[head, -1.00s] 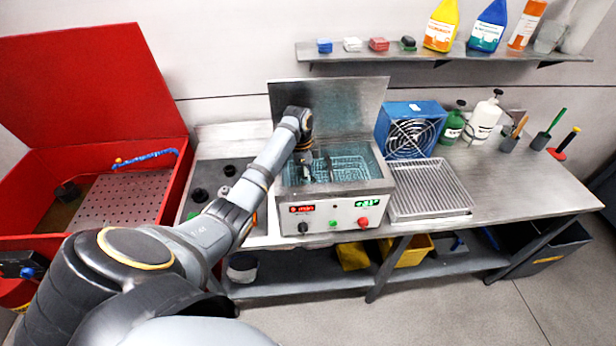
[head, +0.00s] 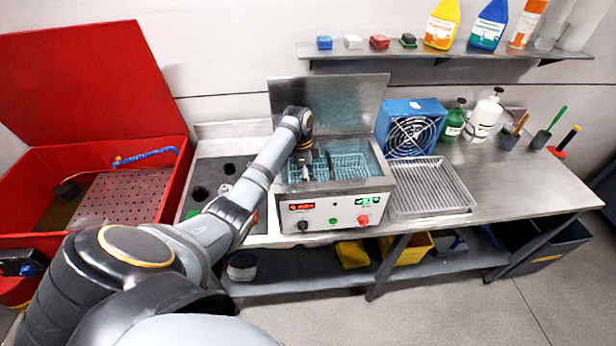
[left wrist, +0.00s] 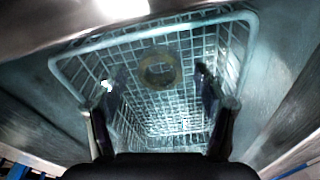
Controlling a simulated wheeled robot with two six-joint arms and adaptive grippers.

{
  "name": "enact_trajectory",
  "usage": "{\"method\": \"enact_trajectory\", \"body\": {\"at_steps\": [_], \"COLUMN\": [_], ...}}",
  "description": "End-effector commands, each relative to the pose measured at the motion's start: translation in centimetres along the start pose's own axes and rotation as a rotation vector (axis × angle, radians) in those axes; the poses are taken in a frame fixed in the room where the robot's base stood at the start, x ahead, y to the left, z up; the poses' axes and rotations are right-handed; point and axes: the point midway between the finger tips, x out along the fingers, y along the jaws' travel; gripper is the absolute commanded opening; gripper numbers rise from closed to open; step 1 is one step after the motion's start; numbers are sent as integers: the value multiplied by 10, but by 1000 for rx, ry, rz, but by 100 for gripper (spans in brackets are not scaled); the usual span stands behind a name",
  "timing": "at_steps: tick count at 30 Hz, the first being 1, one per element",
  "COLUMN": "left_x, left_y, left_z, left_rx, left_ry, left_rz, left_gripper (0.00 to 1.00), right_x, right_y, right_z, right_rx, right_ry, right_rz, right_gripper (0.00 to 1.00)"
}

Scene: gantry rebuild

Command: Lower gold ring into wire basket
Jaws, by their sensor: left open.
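The gold ring (left wrist: 146,71) shows in the left wrist view as a dull gold-brown ring inside the wire basket, against its mesh. The wire basket (left wrist: 90,40) fills most of that view, its pale rim running around the fingers. My left gripper (left wrist: 160,92) is open, with one dark finger on each side and the ring seen in the gap between them, not gripped. In the head view my left gripper (head: 306,164) is over the left part of the open tank, at the left wire basket (head: 318,168). The ring cannot be made out there. My right gripper is out of view.
The tank belongs to a cleaner (head: 330,211) with a raised lid (head: 345,105) behind it. A second wire basket (head: 350,163) sits to the right. A drip tray (head: 430,190) and blue fan box (head: 407,112) stand further right. A red basin (head: 175,205) is at left.

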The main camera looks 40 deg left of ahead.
Motion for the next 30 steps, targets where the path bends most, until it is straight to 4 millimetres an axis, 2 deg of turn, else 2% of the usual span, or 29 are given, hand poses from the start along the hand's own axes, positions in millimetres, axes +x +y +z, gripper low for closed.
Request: {"method": "enact_trajectory", "body": {"at_steps": [5,8,15,19,22,30], "left_x": [0,-7,-52,-68,-74,-75], "left_y": [0,-1,-1,0,0,0], "left_z": [0,0,0,0,0,0], "left_rx": [0,0,0,-1,-1,0], "left_ry": [0,0,0,0,0,0], "left_rz": [1,-2,-4,-1,-1,0], "left_gripper": [72,72,72,72,72,72], "right_x": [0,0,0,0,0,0], "right_y": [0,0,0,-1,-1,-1], "right_z": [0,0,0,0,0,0], "right_rx": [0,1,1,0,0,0], "right_ry": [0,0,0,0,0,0], "right_rz": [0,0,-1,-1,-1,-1], "right_gripper": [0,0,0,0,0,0]}}
